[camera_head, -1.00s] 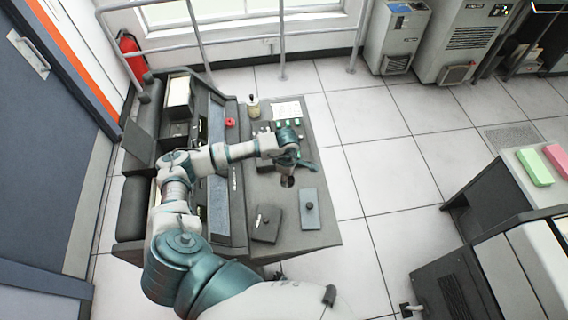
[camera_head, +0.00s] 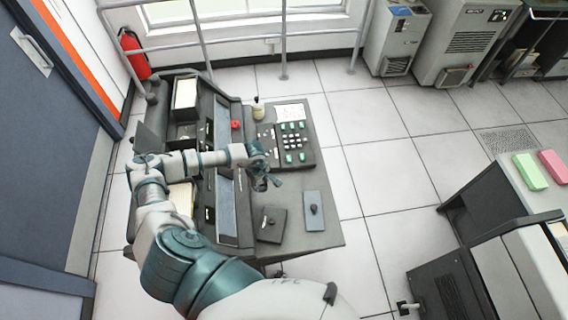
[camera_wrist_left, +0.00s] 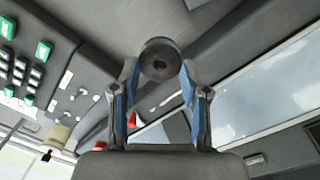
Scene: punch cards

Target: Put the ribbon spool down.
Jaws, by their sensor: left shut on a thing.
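The ribbon spool (camera_wrist_left: 160,58) is a dark grey round thing with a hub mark at its middle, between the fingertips in the left wrist view. My left gripper (camera_wrist_left: 160,78) is shut on it, with the blue inner pads of the fingers on either side. In the head view my left gripper (camera_head: 268,180) is over the dark console desk (camera_head: 300,238), between the keypad and two flat plates. The spool shows there only as a small dark shape, partly hidden by the gripper. I cannot tell whether it touches the desk. My right gripper is not in view.
A keypad (camera_head: 288,138) with green and white keys lies beyond the gripper. A small bottle (camera_head: 258,108) and a red knob (camera_head: 236,125) stand near it. Two flat plates with knobs, one dark (camera_head: 271,224) and one grey (camera_head: 314,210), lie nearer me.

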